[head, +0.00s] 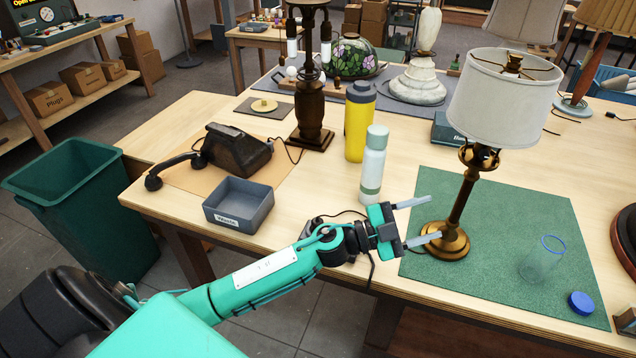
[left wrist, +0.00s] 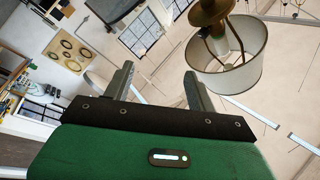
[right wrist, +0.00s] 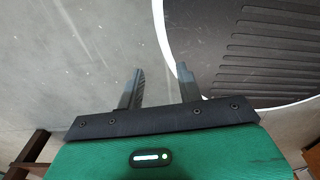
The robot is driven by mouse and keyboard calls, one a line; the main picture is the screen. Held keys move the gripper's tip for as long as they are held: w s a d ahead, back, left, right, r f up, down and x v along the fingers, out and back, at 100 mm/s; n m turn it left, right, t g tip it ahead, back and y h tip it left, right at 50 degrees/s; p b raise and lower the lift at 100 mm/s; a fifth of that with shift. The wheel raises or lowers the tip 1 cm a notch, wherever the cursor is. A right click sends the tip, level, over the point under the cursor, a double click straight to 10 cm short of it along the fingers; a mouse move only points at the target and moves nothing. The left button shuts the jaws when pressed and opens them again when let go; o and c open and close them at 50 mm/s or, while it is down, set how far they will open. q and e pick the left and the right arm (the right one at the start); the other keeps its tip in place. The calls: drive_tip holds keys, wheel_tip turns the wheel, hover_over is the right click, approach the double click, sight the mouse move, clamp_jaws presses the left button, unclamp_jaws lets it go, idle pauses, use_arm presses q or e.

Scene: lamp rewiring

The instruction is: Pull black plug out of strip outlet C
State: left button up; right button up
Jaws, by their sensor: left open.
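I cannot make out the black plug or the strip with outlet C in any view. A thin black cord (head: 343,213) lies on the table beside my left wrist, and its ends are hidden. My left gripper (head: 434,218) is open and empty over the front of the table, its fingers pointing right towards the brass lamp (head: 461,200). One fingertip overlaps the lamp's base in the head view; I cannot tell if they touch. The lamp's shade also shows in the left wrist view (left wrist: 237,75). My right gripper (right wrist: 160,80) is open and empty above grey floor, outside the head view.
The lamp stands on a green mat (head: 500,285) with a clear glass (head: 541,262) and a blue cap (head: 581,303). A pale bottle (head: 373,165) and a yellow bottle (head: 358,122) stand behind my left gripper. A grey tray (head: 238,198) sits left, by a black telephone (head: 237,150).

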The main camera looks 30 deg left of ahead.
use_arm(q)
drive_tip(key=s+d+m+g+h, duration=0.1)
drive_tip(key=d+m+g+h, duration=0.1)
drive_tip(key=m+g, duration=0.45)
drive_tip(key=g+y, duration=0.8)
drive_tip(key=y, duration=0.9)
hover_over(317, 220)
wheel_tip(317, 220, down, 4)
drive_tip(key=shift+n+t, duration=0.25)
drive_tip(key=shift+n, duration=0.1)
wheel_tip(317, 220, down, 12)
drive_tip(key=p, duration=0.4)
drive_tip(key=shift+d+r, duration=0.1)
drive_tip(key=shift+f, duration=0.85)
use_arm(e)
drive_tip(key=shift+a+r, duration=0.2)
drive_tip(key=shift+r, duration=0.5)
drive_tip(key=shift+a+r, duration=0.2)
drive_tip(key=shift+r, duration=0.5)
drive_tip(key=shift+a+r, duration=0.2)
drive_tip(key=shift+r, duration=0.5)
use_arm(q)
drive_tip(key=shift+c, duration=0.3)
